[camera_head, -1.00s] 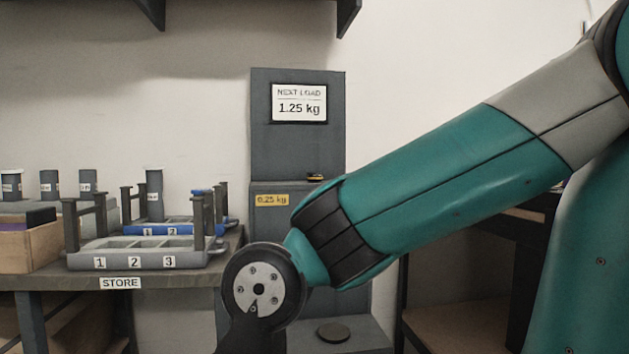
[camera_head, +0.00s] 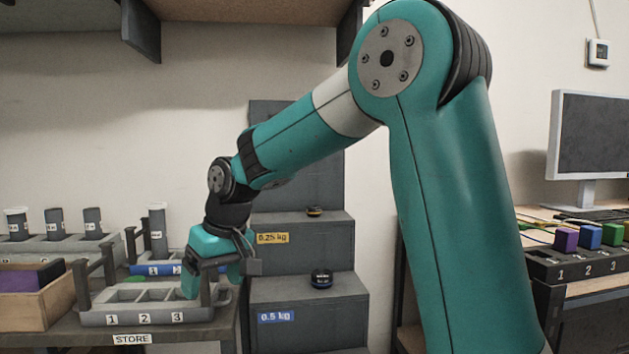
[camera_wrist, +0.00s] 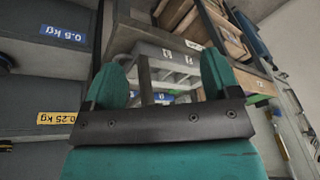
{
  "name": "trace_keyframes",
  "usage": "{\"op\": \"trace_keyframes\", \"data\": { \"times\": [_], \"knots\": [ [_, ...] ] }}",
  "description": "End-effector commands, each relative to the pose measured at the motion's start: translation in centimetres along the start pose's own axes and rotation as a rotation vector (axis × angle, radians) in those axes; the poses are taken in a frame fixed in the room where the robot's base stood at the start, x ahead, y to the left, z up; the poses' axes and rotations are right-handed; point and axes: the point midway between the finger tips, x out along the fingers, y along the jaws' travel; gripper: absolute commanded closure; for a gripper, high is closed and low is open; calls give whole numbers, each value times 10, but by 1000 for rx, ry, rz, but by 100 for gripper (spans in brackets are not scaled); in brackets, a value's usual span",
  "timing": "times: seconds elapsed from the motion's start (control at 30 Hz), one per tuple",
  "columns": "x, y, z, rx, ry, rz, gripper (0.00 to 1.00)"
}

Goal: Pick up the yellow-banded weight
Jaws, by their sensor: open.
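The yellow-banded weight (camera_head: 314,212) is a small dark disc with a yellow band. It sits on the grey step labelled 0.25 kg (camera_head: 300,234) in the head view. My gripper (camera_head: 213,280) is open, to the left of and lower than the weight, in front of the store rack, with nothing seen between its fingers. The wrist view shows the two teal fingers (camera_wrist: 163,75) apart. The 0.25 kg label (camera_wrist: 56,118) shows upside down there, but I cannot make out the yellow-banded weight in that view.
A blue-banded weight (camera_head: 321,279) sits on the lower step labelled 0.5 kg (camera_head: 345,305). A grey numbered rack (camera_head: 110,318) stands on the store bench close to my gripper. A wooden box (camera_head: 50,305) is at the left. Coloured blocks stand in a holder (camera_head: 560,268) at the right.

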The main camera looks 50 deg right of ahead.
Motion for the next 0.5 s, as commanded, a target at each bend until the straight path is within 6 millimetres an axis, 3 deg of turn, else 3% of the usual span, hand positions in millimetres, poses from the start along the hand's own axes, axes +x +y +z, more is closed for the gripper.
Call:
{"op": "trace_keyframes", "data": {
  "times": [0.03, 0.2, 0.33, 0.5],
  "knots": [
    [-37, 26, -33, 70, 14, 36, 18],
    [-94, 122, -103, 291, 66, 149, 18],
    [-138, 204, -136, 464, 103, 233, 18],
    [-183, 296, -151, 658, 143, 322, 18]
  ]
}}
